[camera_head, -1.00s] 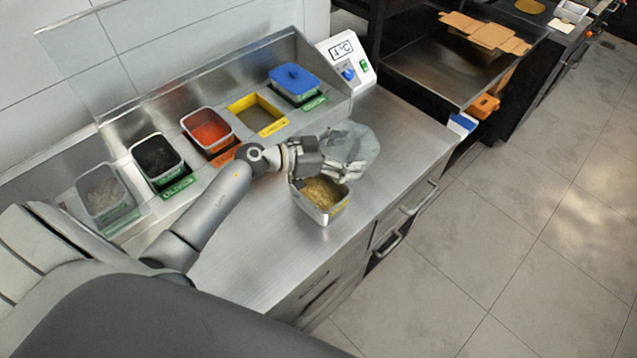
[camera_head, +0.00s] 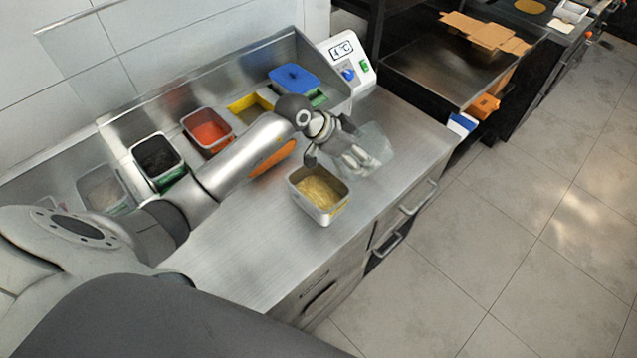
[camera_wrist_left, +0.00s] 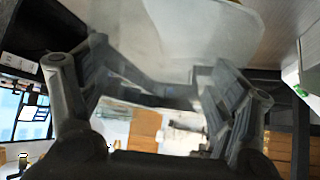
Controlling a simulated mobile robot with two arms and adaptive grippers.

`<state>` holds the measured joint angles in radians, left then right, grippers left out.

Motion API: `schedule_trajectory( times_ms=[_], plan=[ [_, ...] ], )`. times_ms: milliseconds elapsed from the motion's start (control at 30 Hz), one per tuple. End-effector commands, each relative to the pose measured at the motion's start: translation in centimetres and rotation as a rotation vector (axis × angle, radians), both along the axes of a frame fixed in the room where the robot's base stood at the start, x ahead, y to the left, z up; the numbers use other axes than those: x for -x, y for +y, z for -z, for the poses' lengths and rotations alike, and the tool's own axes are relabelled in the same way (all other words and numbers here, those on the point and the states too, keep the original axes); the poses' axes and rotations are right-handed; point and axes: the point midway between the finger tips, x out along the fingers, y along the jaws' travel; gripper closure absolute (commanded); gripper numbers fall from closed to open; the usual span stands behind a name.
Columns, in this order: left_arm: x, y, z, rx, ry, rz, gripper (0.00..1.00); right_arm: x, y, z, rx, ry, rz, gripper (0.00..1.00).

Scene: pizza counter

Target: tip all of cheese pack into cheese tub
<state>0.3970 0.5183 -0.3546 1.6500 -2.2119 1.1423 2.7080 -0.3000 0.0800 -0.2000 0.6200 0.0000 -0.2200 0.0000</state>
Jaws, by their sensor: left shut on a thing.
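The cheese tub (camera_head: 311,208) is a metal tub standing upright on the steel counter, with yellow shredded cheese (camera_head: 320,189) in it. The cheese pack (camera_head: 374,147) is a clear, limp plastic bag just right of the tub; I see no cheese in it. My left gripper (camera_head: 350,158) is shut on the pack, beside the tub's upper right edge, and partly hides it. In the left wrist view the pack (camera_wrist_left: 205,30) is a pale see-through sheet beyond my left gripper's fingers (camera_wrist_left: 172,95). My right gripper is not in view.
A steel rail (camera_head: 113,127) at the back holds tubs of dark (camera_head: 157,157) and red (camera_head: 207,130) topping, a yellow-framed opening (camera_head: 240,104) and a blue-lidded tub (camera_head: 293,77). A temperature unit (camera_head: 346,60) stands at its end. The counter front (camera_head: 250,255) is clear.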

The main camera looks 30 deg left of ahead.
Motion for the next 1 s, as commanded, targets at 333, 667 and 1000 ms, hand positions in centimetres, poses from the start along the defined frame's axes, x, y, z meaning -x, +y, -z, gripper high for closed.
schedule_trajectory(
  times_ms=[333,667,1000],
  plan=[
    [-1.9,-1.8,0.1,-0.143,0.146,0.0,0.47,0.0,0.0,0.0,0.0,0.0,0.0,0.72],
    [-3.1,-3.0,3.3,-0.256,0.267,-0.001,0.47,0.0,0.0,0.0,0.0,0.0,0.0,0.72],
    [-4.0,-3.9,5.9,-0.349,0.362,0.001,0.47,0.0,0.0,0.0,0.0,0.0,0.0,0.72]
  ],
)
